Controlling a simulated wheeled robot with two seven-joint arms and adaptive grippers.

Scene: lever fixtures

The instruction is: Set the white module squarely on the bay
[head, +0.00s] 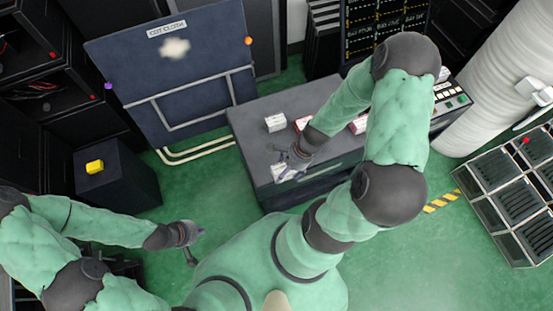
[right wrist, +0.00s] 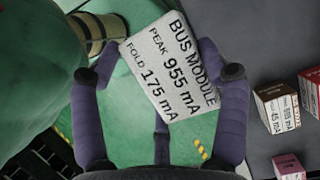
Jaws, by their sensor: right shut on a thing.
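The white module (right wrist: 170,65) is a white box printed "BUS MODULE, PEAK 955 mA, FOLD 175 mA". My right gripper (right wrist: 160,75) is shut on it, with a purple finger at each side; the module looks tilted in the right wrist view. In the head view my right gripper (head: 288,164) holds the module (head: 284,173) near the left front part of the dark bench (head: 255,150). My left gripper (head: 195,243) is empty over the green floor, its fingers apart. I cannot tell which surface is the bay.

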